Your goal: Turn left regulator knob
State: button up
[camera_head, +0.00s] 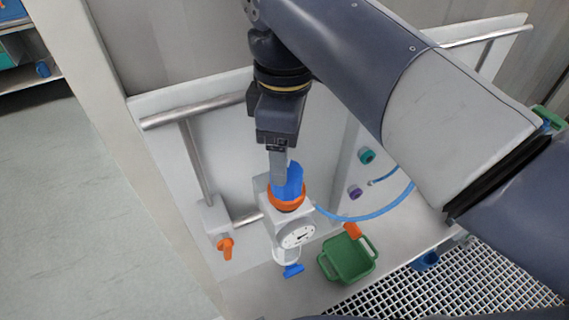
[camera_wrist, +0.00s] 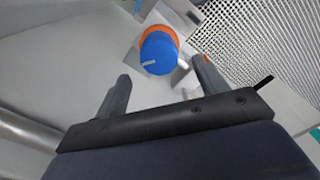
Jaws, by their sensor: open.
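The regulator knob (camera_head: 291,180) is blue with an orange collar (camera_head: 286,197) below it, on top of a light grey regulator body with a round gauge (camera_head: 297,235). In the wrist view the knob (camera_wrist: 159,54) shows a white mark on its face. My gripper (camera_head: 279,178) is above the knob, pointing down, with a finger overlapping it in the head view. In the wrist view my gripper (camera_wrist: 161,68) is open, with its fingers spread to either side and the knob just beyond the tips. I cannot tell whether a finger touches it.
An orange valve handle (camera_head: 226,247) sits on piping to the left. Teal (camera_head: 367,156) and purple (camera_head: 355,192) fittings are on the panel. A white grating (camera_head: 440,295) lies at lower right.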

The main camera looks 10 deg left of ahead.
jog(key=shift+r, duration=2.4)
jog(key=shift+f, duration=0.15)
notch_tip(320, 180, down, 11)
jog(key=shift+r, duration=0.2)
jog(key=shift+r, duration=0.1)
